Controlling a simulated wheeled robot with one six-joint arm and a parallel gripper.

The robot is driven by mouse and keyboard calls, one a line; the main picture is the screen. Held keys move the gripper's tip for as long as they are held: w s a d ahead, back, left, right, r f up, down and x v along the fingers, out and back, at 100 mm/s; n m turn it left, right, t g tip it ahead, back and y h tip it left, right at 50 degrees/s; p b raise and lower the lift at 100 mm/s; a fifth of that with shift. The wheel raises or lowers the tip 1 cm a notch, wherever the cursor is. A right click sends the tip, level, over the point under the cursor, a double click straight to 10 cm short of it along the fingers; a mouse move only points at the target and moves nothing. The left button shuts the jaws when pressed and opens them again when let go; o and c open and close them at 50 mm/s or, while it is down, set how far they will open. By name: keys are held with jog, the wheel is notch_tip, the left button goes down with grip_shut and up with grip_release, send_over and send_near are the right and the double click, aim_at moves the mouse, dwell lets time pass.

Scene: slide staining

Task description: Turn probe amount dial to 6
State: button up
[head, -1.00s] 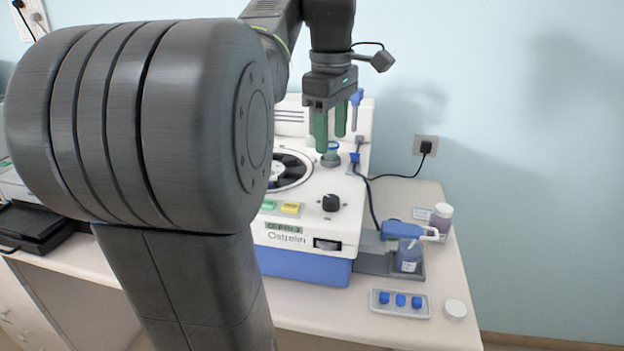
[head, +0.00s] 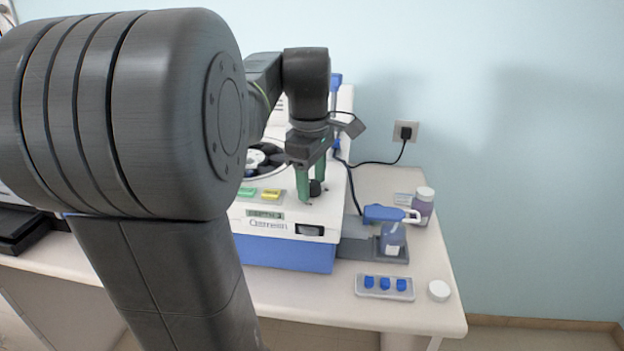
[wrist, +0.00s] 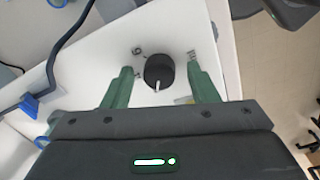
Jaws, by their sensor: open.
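The dial is a black round knob (head: 317,188) on the white top of the staining machine (head: 330,210), near its front right. In the wrist view the dial (wrist: 159,70) shows a white pointer line aimed toward my gripper's palm, with small dark marks around it, too small to read surely. My gripper (head: 313,190) is over the dial, pointing down, with its green fingers on either side of it. In the wrist view the open gripper (wrist: 160,80) shows a gap between each finger and the dial.
A green button (head: 247,192) and a yellow button (head: 271,194) lie left of the dial. A cable (head: 375,163) runs behind.

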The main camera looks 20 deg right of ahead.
jog(key=c, duration=1)
jog(key=shift+o, duration=0.2)
